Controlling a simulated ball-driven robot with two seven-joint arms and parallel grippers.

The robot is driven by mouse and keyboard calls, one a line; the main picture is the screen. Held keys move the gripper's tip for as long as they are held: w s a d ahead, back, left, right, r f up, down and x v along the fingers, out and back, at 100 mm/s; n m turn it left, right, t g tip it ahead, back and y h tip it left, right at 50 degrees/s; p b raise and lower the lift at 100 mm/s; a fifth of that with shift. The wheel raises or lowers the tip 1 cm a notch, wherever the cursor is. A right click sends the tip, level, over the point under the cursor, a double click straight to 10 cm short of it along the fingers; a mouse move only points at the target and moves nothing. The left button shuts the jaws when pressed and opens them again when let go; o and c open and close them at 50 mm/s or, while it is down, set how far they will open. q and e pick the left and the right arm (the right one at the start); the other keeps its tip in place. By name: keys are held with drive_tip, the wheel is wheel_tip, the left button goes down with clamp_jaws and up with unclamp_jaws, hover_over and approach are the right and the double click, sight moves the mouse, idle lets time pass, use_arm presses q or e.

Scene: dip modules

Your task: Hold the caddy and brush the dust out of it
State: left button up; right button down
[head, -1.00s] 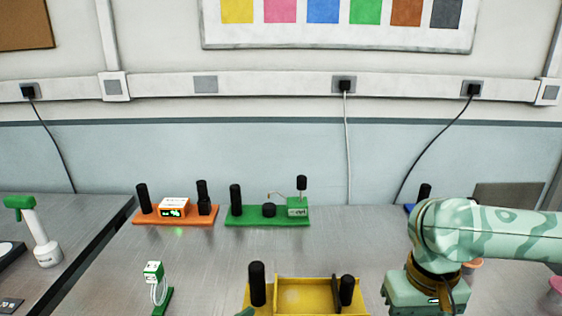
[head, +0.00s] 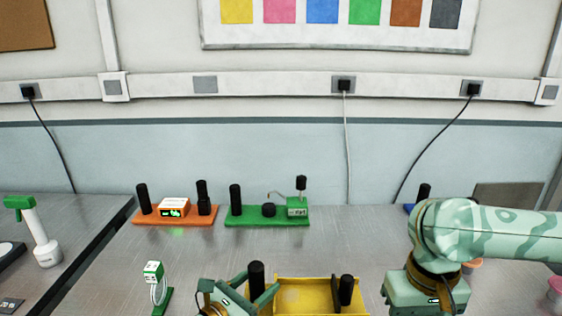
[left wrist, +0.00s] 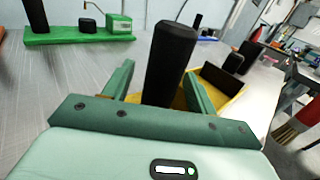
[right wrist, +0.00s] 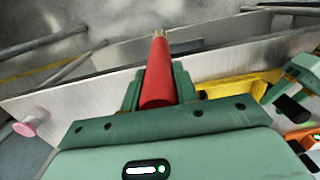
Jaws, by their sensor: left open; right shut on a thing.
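The yellow caddy (head: 318,283) stands at the front middle of the table, cut off by the lower edge of the head view. It has a black post (head: 257,272) at its left and a darker one (head: 346,289) at its right. My left gripper (left wrist: 160,85) is open, its fingers on either side of the left post, which also shows in the left wrist view (left wrist: 170,55). I cannot tell whether they touch it. My right gripper (right wrist: 158,95) is shut on the red handle of the brush (right wrist: 158,75). Dust is not clear to see.
An orange module (head: 175,219) and a green module (head: 265,222) stand at the back. A small green stand with a white loop (head: 160,287) is left of the caddy. A white and green spray-like tool (head: 40,235) stands on the left table. The table's middle is clear.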

use_arm(q)
drive_tip(key=shift+x, duration=0.95)
drive_tip(key=shift+s, duration=0.1)
clamp_jaws()
